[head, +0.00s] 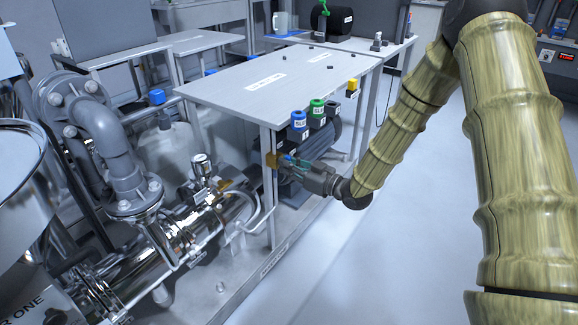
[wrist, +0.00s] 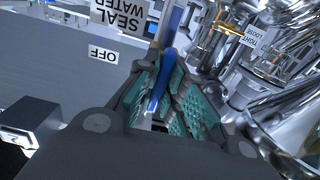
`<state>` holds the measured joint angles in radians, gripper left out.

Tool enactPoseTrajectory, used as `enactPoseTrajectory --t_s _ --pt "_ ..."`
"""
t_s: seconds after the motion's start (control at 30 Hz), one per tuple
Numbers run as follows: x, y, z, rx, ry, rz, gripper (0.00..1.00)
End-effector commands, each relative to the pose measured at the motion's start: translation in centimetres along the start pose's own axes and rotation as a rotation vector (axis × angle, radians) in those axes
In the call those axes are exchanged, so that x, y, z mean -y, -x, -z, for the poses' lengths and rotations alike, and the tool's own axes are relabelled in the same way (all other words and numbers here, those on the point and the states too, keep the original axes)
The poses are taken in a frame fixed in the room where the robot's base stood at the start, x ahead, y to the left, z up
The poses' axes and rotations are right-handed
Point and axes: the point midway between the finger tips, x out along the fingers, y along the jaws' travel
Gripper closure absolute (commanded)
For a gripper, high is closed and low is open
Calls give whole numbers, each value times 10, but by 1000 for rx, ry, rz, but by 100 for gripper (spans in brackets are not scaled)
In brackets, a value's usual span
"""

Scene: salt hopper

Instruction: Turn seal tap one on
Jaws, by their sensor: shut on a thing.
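Seal tap one shows in the head view as a small brass body (head: 272,160) on the front leg of the grey table, with a blue lever (head: 289,158). My gripper (head: 296,165) reaches it from the right. In the wrist view the blue lever (wrist: 158,88) lies between the teal ridged finger pads of my gripper (wrist: 165,90), which are shut on it. The lever's far end and the tap body are largely hidden by the fingers. An upside-down SEAL WATER label (wrist: 118,17) and an OFF label (wrist: 103,55) are beside the lever in the wrist view.
Shiny pipework (head: 180,235) with a gauge (head: 201,164) stands left. The right floor is clear.

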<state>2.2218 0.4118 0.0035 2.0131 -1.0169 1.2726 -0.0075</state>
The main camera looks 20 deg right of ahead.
Motion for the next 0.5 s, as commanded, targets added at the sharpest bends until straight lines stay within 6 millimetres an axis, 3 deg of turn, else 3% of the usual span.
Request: enactPoseTrajectory --t_s 0.03,0.13,0.5 --pt "-1 0 0 -1 1 -2 84" --pt "-1 0 0 -1 0 -1 68" --pt "0 2 0 0 -1 0 68"
